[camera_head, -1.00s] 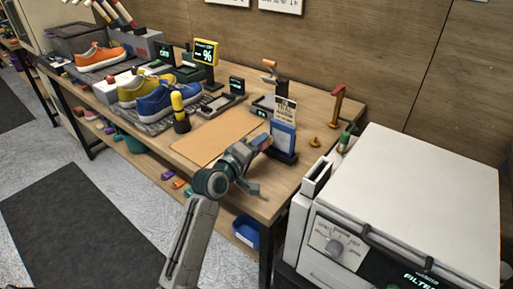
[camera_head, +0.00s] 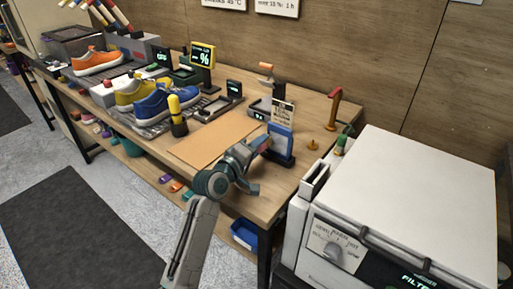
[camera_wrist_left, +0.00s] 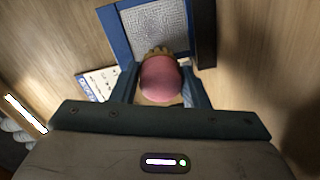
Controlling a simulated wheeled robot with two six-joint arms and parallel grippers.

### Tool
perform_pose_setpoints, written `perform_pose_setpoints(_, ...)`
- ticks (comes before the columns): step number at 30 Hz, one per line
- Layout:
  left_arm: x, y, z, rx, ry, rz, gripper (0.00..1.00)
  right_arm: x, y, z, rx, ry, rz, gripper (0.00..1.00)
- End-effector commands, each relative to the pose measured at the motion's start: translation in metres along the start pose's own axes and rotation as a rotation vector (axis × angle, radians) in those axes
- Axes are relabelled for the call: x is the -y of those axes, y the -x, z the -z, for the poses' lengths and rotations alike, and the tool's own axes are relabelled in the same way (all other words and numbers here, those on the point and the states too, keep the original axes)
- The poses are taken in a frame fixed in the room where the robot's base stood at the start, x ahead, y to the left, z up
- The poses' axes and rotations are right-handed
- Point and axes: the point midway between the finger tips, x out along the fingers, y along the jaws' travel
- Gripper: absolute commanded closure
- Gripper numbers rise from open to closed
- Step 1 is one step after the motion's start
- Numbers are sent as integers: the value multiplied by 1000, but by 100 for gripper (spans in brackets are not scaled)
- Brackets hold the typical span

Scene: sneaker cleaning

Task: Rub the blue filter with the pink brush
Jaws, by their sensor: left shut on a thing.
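The blue filter (camera_head: 280,143) stands upright in a dark holder near the front right of the wooden bench. In the left wrist view the blue-framed filter (camera_wrist_left: 125,32) shows its grey mesh face. My left gripper (camera_head: 262,146) is right in front of it. In the left wrist view, my left gripper (camera_wrist_left: 160,88) is shut on the pink brush (camera_wrist_left: 161,78), whose bristles point at the lower part of the mesh. They look to be at or very near the mesh; I cannot tell whether they touch. My right gripper is not in view.
A white machine (camera_head: 420,190) with a dial stands to the right of the bench. A brown mat (camera_head: 215,138) lies left of my gripper. Yellow and blue sneakers (camera_head: 150,100) and an orange sneaker (camera_head: 97,62) sit further left. A red hook-shaped post (camera_head: 334,108) stands behind right.

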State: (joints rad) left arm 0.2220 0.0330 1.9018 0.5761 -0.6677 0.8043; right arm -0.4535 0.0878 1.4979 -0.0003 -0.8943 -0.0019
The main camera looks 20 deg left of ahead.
Motion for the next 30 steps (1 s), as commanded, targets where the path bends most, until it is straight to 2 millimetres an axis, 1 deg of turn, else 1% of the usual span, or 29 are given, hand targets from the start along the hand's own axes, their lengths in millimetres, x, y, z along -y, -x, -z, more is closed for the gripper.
perform_pose_setpoints(10, -1, -7, 0, 0, 1, -1, 77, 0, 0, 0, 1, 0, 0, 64)
perform_pose_setpoints(14, -2, -7, -1, 0, 1, -1, 77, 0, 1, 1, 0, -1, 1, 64)
perform_pose_setpoints(17, -4, -6, -5, 0, 2, -1, 77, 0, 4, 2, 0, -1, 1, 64)
perform_pose_setpoints(24, -11, -5, -25, 1, 4, -1, 77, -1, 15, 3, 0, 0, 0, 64)
perform_pose_setpoints(30, -12, -4, -34, 0, 1, -1, 77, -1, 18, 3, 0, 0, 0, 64)
